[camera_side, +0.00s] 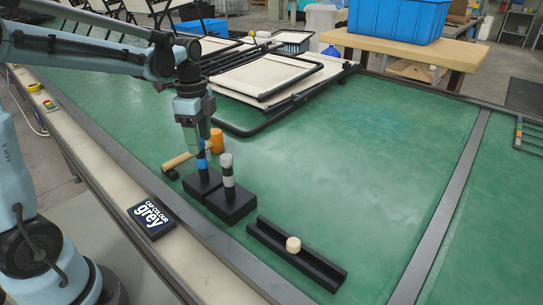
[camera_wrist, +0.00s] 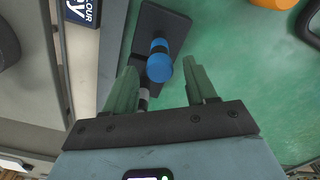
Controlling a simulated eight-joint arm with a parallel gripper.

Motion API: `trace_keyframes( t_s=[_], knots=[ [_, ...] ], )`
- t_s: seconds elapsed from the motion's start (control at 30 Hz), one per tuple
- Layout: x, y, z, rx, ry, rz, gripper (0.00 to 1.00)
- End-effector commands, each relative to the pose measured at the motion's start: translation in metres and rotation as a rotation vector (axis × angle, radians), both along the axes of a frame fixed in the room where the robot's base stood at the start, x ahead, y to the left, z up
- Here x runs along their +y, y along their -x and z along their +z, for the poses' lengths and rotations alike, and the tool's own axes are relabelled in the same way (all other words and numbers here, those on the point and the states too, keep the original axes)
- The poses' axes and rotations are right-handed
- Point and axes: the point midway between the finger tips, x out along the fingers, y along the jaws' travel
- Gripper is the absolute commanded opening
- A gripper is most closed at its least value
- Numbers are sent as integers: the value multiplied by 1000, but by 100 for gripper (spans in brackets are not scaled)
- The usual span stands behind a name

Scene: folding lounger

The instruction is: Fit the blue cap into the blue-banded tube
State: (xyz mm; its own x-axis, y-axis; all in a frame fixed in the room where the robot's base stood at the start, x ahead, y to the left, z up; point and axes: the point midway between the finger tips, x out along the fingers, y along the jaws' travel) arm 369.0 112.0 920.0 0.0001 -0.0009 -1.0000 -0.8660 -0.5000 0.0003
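The blue-banded tube (camera_side: 202,164) stands upright on a black block. In the wrist view a blue round top, seemingly the blue cap (camera_wrist: 159,69), sits at its upper end, with a dark ring and the blue band (camera_wrist: 158,46) below. My gripper (camera_side: 199,147) points down just above this tube. In the wrist view my gripper (camera_wrist: 160,76) has its fingers apart, one on either side of the blue top, with gaps visible. A grey-banded tube (camera_side: 228,180) with a light grey top stands on the adjoining block; my left finger partly hides it in the wrist view.
A black channel (camera_side: 318,265) holds a cream round piece (camera_side: 293,244). A sign (camera_side: 151,217) reads "CAP COLOUR grey". A wooden-handled tool (camera_side: 180,159) and an orange cylinder (camera_side: 217,141) are close by.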

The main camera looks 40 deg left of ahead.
Motion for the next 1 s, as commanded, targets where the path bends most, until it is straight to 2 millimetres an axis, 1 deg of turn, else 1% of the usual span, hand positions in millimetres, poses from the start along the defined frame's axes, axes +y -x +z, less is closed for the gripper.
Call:
trace_keyframes(
  t_s=[0.3,0.47,0.57,0.8,1.0],
  knots=[
    [0,0,1,0,0,0,59],
    [0,0,11,0,0,0,59],
    [0,0,25,0,0,0,59],
    [0,0,66,0,0,0,59],
    [0,0,97,0,0,0,59]
  ],
)
